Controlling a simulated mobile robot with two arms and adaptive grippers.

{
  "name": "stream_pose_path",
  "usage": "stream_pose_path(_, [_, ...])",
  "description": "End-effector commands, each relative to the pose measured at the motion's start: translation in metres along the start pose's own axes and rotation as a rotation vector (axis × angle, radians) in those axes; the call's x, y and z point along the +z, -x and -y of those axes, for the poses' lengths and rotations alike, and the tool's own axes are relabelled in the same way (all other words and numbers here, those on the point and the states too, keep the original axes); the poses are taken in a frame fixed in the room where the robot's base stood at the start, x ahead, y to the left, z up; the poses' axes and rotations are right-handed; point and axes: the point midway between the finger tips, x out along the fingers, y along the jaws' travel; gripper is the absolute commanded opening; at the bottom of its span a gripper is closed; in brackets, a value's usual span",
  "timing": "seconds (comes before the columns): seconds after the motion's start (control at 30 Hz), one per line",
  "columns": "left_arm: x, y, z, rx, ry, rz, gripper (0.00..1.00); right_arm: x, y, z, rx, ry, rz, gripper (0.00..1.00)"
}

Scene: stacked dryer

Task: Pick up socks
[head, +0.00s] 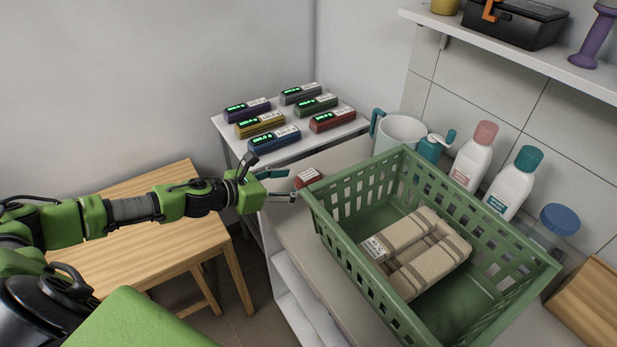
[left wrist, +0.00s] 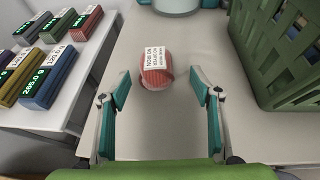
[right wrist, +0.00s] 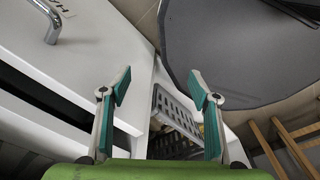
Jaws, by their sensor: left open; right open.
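A small red rolled bundle with a white label, which looks like rolled socks (head: 307,178), lies on the grey counter (head: 290,222) just left of the green basket. In the left wrist view the red bundle (left wrist: 157,70) sits at and slightly beyond the fingertips, with a finger on each side. My left gripper (head: 289,184) is open and empty, close to the bundle. My right gripper (right wrist: 161,82) is open and empty in the right wrist view, away from the counter top; it is not in the head view.
The green basket (head: 355,172) holds beige bundles (head: 420,250). A white pitcher (head: 402,131) and bottles (head: 473,156) stand behind. Several coloured devices with displays (head: 274,139) sit on a white side table (head: 345,130). A wooden table (head: 130,245) is at left. White cabinetry (right wrist: 90,45) is near my right gripper.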

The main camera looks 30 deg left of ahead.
Motion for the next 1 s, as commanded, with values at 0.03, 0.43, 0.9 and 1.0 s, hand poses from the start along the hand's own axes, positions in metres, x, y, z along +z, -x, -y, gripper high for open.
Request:
stream_pose_path(0.03, [0.004,-0.005,0.0,0.0,0.001,0.003,0.58,-0.001,0.005,0.0,0.0,0.0,0.0,0.56])
stream_pose_path(0.43, [0.007,-0.032,-0.003,-0.001,-0.001,0.002,0.58,-0.002,0.022,0.0,0.0,0.0,0.0,0.56])
stream_pose_path(0.9, [0.003,-0.068,-0.007,-0.002,-0.002,-0.001,0.58,-0.003,0.033,0.002,-0.003,-0.001,0.001,0.56])
stream_pose_path(1.0, [0.003,-0.068,-0.007,-0.002,-0.002,-0.001,0.58,-0.003,0.032,0.002,-0.003,-0.001,0.001,0.56])
